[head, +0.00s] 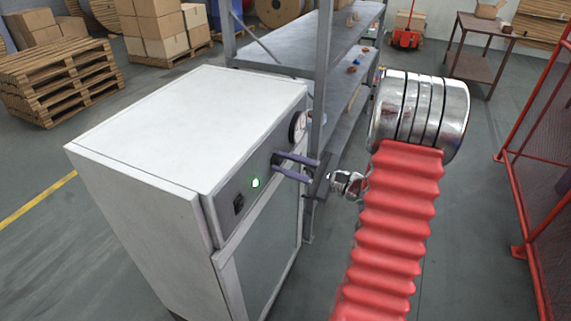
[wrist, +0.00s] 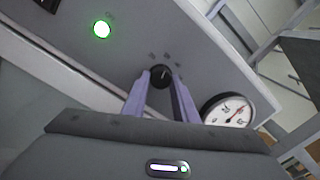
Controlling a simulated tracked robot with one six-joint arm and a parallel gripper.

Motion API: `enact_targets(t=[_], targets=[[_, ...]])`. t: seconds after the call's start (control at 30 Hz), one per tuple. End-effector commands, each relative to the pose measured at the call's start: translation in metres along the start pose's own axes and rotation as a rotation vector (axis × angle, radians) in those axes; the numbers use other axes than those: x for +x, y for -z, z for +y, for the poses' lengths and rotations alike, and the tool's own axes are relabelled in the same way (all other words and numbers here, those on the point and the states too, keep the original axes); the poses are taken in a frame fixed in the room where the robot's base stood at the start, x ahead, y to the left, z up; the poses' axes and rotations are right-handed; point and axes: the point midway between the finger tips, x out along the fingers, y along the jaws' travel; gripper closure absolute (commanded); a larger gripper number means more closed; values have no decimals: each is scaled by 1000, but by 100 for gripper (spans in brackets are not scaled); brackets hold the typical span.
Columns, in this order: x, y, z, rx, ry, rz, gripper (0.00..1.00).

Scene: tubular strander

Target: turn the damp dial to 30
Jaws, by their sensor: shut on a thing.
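The damp dial (wrist: 160,75) is a small black knob with a light pointer mark on the cabinet's grey front panel. Small markings surround it in the wrist view, too blurred to read. My gripper (wrist: 161,82) has its two purple fingers on either side of the knob and is shut on it. In the head view my gripper (head: 275,163) reaches the panel from the right, and the dial is hidden there by the fingers.
The white cabinet (head: 190,120) carries a lit green light (head: 255,182), a black switch (head: 238,204) and a round gauge (head: 297,126) close to my fingers. The gauge (wrist: 229,110) also shows in the wrist view. A grey shelf rack (head: 325,70) stands behind the cabinet.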

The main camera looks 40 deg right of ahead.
Motion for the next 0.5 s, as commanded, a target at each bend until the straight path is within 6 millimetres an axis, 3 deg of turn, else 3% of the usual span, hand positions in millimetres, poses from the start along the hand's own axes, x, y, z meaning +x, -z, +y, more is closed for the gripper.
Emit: enact_targets(t=[0.43, 0.47, 0.5], targets=[[-1, 1, 0, -15, 1, 2, 97], [-1, 1, 0, -15, 1, 2, 73], [-1, 1, 0, -14, 0, 2, 70]])
